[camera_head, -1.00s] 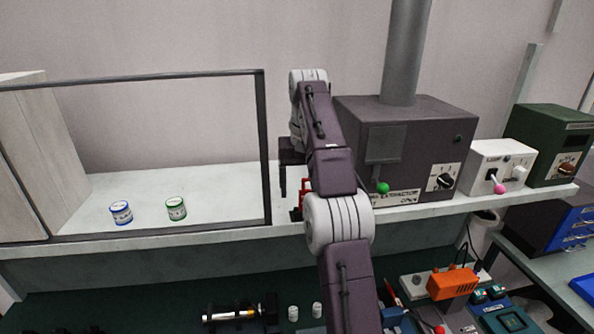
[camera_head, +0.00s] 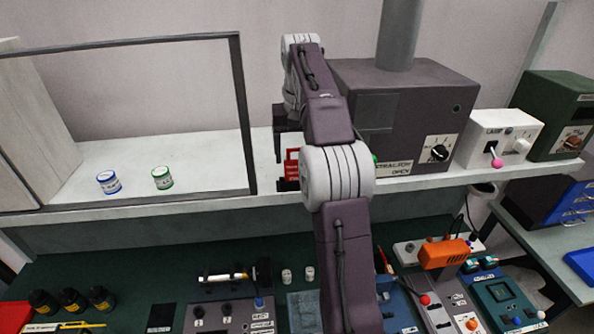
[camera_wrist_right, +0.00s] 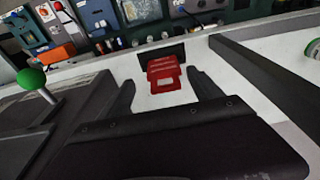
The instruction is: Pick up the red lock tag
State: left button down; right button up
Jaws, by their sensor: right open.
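The red lock tag (camera_head: 292,163) is on the white shelf, partly hidden by my right arm in the head view. In the right wrist view the red lock tag (camera_wrist_right: 164,68) stands against a dark block (camera_wrist_right: 172,52), with pale lettering on its front. My right gripper (camera_wrist_right: 160,80) is open, with one dark finger on each side of the tag and a gap to both. In the head view the right gripper (camera_head: 279,150) is partly hidden by its own arm. My left gripper is not in view.
A grey extractor box (camera_head: 415,110) stands right of my arm; its green knob (camera_wrist_right: 31,79) shows in the wrist view. A dark frame (camera_head: 241,110) rises to the left, with two small jars behind it. Below is a bench crowded with devices.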

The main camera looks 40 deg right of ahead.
aim_at(294, 167)
jog(key=shift+d+f, duration=0.15)
jog(key=shift+f, duration=0.2)
jog(key=f, duration=0.2)
jog(key=w+a+f, duration=0.1)
jog(key=f, duration=0.1)
jog(key=shift+a, duration=0.1)
jog(key=shift+f, duration=0.1)
jog(key=shift+s+d+f, duration=0.1)
jog(key=shift+d, duration=0.3)
jog(key=shift+c, duration=0.9)
jog(key=c, duration=1.3)
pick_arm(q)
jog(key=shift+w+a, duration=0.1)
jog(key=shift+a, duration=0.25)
pick_arm(e)
jog(key=shift+o, duration=0.2)
jog(key=shift+a, duration=0.25)
